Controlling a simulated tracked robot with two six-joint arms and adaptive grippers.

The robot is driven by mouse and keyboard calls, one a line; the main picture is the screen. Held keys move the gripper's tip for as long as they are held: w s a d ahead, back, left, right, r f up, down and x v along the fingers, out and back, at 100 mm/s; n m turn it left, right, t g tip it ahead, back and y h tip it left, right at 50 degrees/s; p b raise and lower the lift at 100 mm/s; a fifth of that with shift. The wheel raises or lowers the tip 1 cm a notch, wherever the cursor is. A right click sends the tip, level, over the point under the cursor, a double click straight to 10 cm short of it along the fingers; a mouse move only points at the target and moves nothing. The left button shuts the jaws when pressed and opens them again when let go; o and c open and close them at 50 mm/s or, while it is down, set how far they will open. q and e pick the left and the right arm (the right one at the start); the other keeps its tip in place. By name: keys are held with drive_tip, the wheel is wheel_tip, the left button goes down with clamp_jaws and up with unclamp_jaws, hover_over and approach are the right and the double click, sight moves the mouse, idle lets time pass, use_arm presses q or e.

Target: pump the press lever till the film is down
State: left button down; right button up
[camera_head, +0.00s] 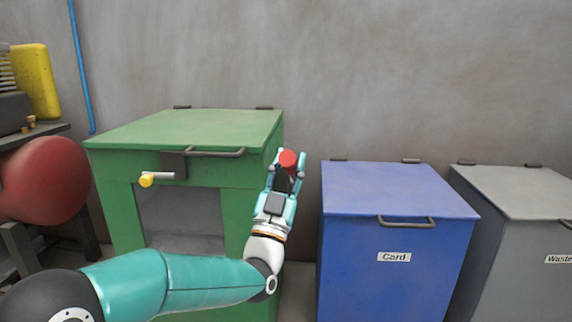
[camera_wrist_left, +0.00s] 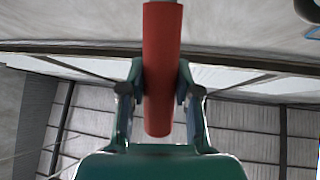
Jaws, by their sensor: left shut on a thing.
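The green press (camera_head: 190,135) stands left of centre in the head view, with a lid, a front handle bar (camera_head: 215,153) and a dark front opening. The press lever's red grip (camera_head: 288,158) is at its right side. My left gripper (camera_head: 286,172) is shut on this grip. In the left wrist view the red grip (camera_wrist_left: 161,65) runs between the two fingers (camera_wrist_left: 160,90). The rest of the lever is mostly hidden. I cannot make out the film in the opening. My right gripper is not in view.
A yellow-knobbed catch (camera_head: 147,180) sticks out from the press front. A blue Card bin (camera_head: 395,205) and a grey Waste bin (camera_head: 520,195) stand to the right. A red tank (camera_head: 45,180) is at the left. A narrow gap separates press and blue bin.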

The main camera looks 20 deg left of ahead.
use_arm(q)
drive_tip(key=shift+w, duration=0.1)
drive_tip(key=c, duration=0.9)
unclamp_jaws()
drive_tip(key=shift+w+d+f, duration=0.1)
drive_tip(key=shift+f, duration=0.05)
drive_tip(key=shift+o, duration=0.5)
drive_tip(key=v, duration=1.2)
